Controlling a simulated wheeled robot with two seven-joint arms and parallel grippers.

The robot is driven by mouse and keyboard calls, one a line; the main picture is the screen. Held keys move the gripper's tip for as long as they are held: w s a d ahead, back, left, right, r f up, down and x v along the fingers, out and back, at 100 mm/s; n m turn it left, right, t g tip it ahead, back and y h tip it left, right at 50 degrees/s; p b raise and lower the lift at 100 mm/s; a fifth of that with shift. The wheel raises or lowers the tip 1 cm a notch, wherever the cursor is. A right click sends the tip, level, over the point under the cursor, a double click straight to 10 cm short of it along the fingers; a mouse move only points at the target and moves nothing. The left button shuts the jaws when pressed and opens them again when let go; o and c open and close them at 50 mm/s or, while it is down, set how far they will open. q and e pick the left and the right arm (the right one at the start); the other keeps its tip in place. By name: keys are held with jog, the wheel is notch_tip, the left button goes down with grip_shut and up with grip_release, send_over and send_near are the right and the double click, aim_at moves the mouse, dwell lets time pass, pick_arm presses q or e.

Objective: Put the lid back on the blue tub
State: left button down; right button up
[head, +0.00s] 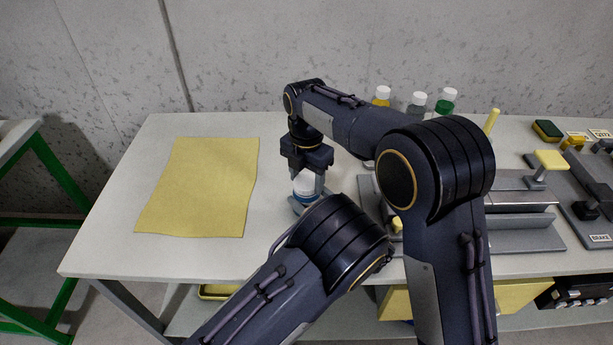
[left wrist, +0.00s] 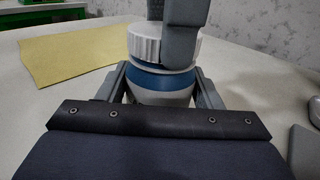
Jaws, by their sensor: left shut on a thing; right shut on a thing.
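The blue tub (left wrist: 160,84) stands upright on the table, and my left gripper (left wrist: 162,92) is shut around its body from the near side. Its blue band also shows in the head view (head: 304,195). The white ribbed lid (left wrist: 150,46) is over the tub's mouth, in line with it. My right gripper (head: 307,168) reaches down from above and is shut on the lid; one grey finger shows against the lid in the left wrist view. A pale rim shows just under the lid. I cannot tell whether the lid is seated or slightly raised.
A yellow cloth (head: 200,188) lies flat on the table's left side. Grey metal fixtures (head: 510,215) fill the right side. My arms cover the table's front middle.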

jog(key=m, duration=0.7)
jog(key=shift+m, duration=0.3)
jog(key=m, duration=0.4)
jog(key=shift+m, duration=0.3)
jog(key=m, duration=0.4)
jog(key=shift+m, duration=0.4)
jog(key=o, duration=1.1)
jog(key=shift+r, duration=2.2)
